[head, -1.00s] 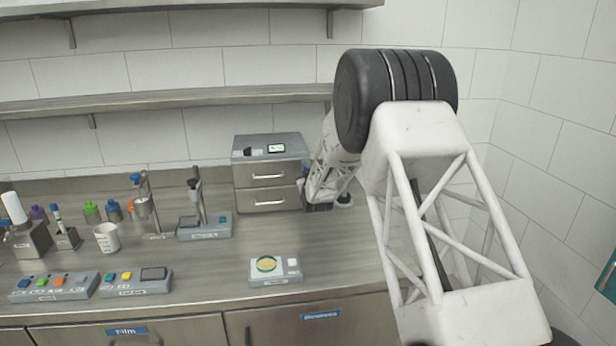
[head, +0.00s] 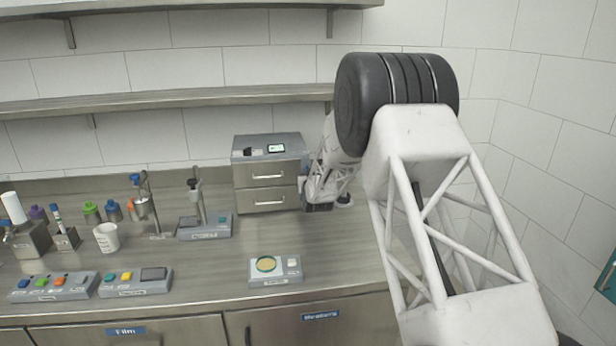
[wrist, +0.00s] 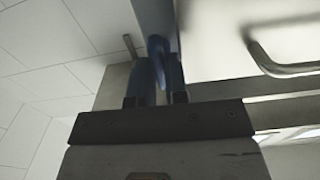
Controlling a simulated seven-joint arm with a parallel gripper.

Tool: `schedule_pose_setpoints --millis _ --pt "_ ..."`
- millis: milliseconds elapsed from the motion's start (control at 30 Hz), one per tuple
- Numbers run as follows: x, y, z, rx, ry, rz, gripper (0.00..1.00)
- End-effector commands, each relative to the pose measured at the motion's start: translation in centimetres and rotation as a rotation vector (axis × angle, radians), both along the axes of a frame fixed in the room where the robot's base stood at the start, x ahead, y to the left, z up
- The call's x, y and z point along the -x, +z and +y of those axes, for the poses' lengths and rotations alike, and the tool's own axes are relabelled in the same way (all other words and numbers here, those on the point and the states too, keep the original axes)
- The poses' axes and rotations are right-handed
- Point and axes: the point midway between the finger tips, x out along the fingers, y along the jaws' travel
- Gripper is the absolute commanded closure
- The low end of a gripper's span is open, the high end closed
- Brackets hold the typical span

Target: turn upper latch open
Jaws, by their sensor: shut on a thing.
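The two-drawer grey unit (head: 269,172) stands at the back of the counter. In the wrist view, its front with a bar handle (wrist: 285,58) fills the upper right. My gripper (wrist: 158,68) is at the unit's right front edge. Its two blue fingers are shut on a small blue piece, which looks like the upper latch (wrist: 156,44). The fingers cover much of the latch, so its exact angle is hard to tell. In the head view, my arm hides most of the latch area.
A scale with a yellowish dish (head: 275,268) sits on the counter in front of the unit. A stand device (head: 204,225) is to the unit's left. A shelf (head: 170,101) runs above. The counter directly before the unit is clear.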

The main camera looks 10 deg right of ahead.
Motion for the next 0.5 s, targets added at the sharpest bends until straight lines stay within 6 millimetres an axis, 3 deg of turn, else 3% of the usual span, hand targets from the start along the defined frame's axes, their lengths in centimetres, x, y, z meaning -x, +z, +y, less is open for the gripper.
schedule_pose_setpoints --millis 33,200,500 --pt "0.01 -0.01 -0.01 -0.001 0.000 0.000 0.83" --pt "0.00 -0.01 0.00 0.000 0.000 0.000 0.61" --pt "0.05 0.00 0.00 0.000 0.000 0.000 0.61"
